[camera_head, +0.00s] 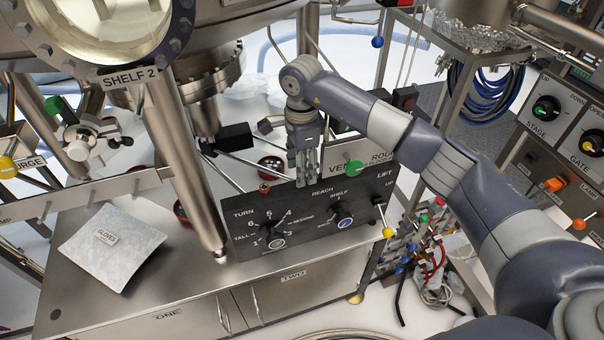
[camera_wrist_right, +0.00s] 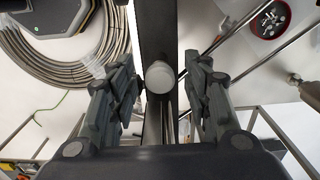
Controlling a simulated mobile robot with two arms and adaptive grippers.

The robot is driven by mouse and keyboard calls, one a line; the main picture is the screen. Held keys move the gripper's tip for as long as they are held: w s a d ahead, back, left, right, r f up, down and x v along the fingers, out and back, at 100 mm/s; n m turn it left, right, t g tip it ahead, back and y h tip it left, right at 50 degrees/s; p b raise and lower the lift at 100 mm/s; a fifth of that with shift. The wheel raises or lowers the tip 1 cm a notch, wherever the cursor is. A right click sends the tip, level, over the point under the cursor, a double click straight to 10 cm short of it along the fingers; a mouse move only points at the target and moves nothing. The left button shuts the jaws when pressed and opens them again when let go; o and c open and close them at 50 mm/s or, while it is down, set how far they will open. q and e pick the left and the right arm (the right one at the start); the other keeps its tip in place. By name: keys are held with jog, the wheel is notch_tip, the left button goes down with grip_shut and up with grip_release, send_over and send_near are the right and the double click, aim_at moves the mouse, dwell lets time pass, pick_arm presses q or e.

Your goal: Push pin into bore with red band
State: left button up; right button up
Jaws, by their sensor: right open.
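My right gripper (camera_head: 307,180) points down at the top edge of the dark control panel (camera_head: 225,203), seen from above. Its fingers are apart in the right wrist view (camera_wrist_right: 160,82). A pale round cap (camera_wrist_right: 160,77) shows between the fingers, beside the dark edge; I cannot tell whether it is the pin's head, and no finger visibly touches it. A small red-topped piece (camera_head: 264,187) is at the panel's upper edge, left of my gripper. I cannot make out a bore with a red band. My left gripper is not in view.
A green knob (camera_head: 353,167) is close right of my gripper. A red dish of small parts (camera_head: 270,167) lies behind the panel, with thin rods nearby. A steel column (camera_head: 183,160) stands to the left. A gloves packet (camera_head: 112,245) lies on the bench.

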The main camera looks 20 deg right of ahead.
dwell(0.3)
grip_shut()
jog(key=shift+r, duration=0.2)
jog(key=shift+r+p, duration=1.35)
jog(key=shift+r, duration=1.5)
jog(key=shift+s+f, duration=0.1)
